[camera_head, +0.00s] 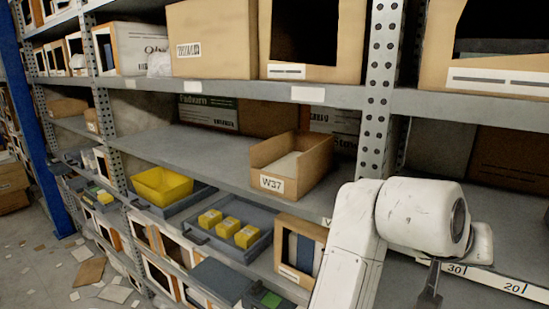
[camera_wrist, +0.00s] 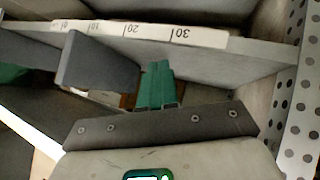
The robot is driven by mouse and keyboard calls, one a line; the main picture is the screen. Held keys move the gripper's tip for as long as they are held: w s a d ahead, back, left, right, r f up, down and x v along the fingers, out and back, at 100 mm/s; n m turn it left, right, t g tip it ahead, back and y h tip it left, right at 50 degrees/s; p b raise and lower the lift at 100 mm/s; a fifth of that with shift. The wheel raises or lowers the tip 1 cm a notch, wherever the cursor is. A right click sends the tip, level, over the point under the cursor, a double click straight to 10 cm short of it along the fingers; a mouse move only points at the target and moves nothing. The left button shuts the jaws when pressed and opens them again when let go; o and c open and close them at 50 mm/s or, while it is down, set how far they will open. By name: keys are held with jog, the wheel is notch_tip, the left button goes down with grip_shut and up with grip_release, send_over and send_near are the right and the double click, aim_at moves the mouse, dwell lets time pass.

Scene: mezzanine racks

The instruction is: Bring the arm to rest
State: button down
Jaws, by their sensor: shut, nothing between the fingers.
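My white arm reaches in from the lower right of the head view, in front of the rack. My gripper (camera_wrist: 157,68) shows in the wrist view as two green fingers side by side, shut and empty, above a dark bolted plate. The fingertips point toward a grey shelf edge with a white scale strip (camera_wrist: 140,30). In the head view only a dark part hangs below the wrist, and the fingertips are out of sight.
A grey shelf (camera_head: 205,150) holds an open cardboard bin marked W37 (camera_head: 290,170) left of my arm. Below are a yellow bin (camera_head: 161,186) and a grey tray (camera_head: 262,243) with yellow boxes. A perforated upright (camera_head: 381,60) stands behind my arm. Papers litter the floor at left.

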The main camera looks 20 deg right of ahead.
notch_tip(320, 180, down, 19)
jog(key=s+n+t+y, duration=0.2)
jog(key=n+t+y, duration=0.1)
jog(key=n, duration=0.4)
jog(key=s+a+f+n+g+y, duration=0.1)
jog(key=s+a+f+y, duration=0.2)
jog(key=s+a+f, duration=0.4)
jog(key=s+a+f+n+g+y, duration=0.2)
jog(key=s+a+f+y, duration=0.2)
jog(key=s+f, duration=0.5)
notch_tip(320, 180, down, 2)
jog(key=a, duration=0.2)
jog(key=shift+a+f, duration=0.2)
jog(key=shift+a, duration=0.15)
